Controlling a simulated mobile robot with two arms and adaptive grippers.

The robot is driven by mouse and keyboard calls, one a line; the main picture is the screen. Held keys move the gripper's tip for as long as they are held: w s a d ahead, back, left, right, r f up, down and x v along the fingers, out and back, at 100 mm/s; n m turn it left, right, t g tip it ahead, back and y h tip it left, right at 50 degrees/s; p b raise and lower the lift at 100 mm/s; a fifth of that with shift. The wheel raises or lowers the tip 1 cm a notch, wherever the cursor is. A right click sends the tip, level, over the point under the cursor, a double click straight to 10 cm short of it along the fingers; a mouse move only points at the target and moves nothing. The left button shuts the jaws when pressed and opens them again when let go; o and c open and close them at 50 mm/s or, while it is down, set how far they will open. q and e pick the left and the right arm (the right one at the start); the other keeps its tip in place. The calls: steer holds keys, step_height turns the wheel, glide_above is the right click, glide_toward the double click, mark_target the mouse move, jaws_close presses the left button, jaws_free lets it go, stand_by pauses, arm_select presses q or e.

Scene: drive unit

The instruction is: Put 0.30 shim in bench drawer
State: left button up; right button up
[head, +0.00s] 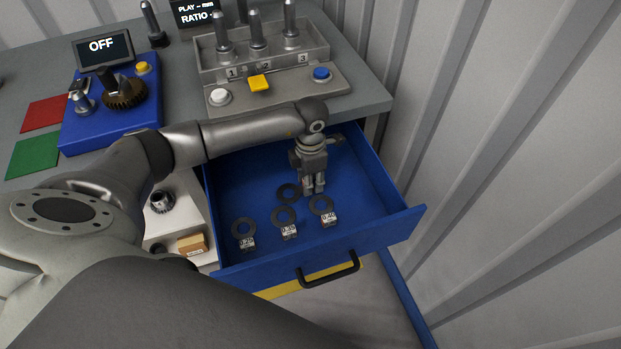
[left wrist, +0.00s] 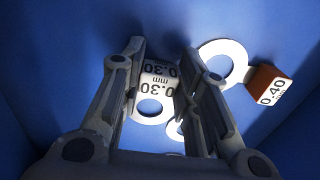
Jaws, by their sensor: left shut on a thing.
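My left gripper (head: 314,188) reaches down into the open blue bench drawer (head: 240,180). In the left wrist view its fingers (left wrist: 170,100) are shut on the tag block of the 0.30 shim (left wrist: 150,108), a flat ring with a white label. In the head view the 0.30 shim's dark ring (head: 288,193) shows beside the fingertips, low in the drawer; I cannot tell whether it touches the drawer floor. The 0.40 shim (head: 322,205) lies close to the fingers. It also shows in the left wrist view (left wrist: 222,60). My right gripper is not in view.
Two more tagged shims lie in the drawer, a middle one (head: 283,216) and a left one (head: 243,228). The drawer front has a black handle (head: 330,270). The bench top (head: 368,95) overhangs the drawer's back. A ribbed wall (head: 500,150) stands to the right.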

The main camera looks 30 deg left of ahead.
arm_select(q)
steer(key=o, duration=0.9)
steer(key=shift+f, duration=0.15)
steer(key=shift+o, duration=0.2)
step_height(320, 180, up, 12)
steer(key=shift+r, duration=0.2)
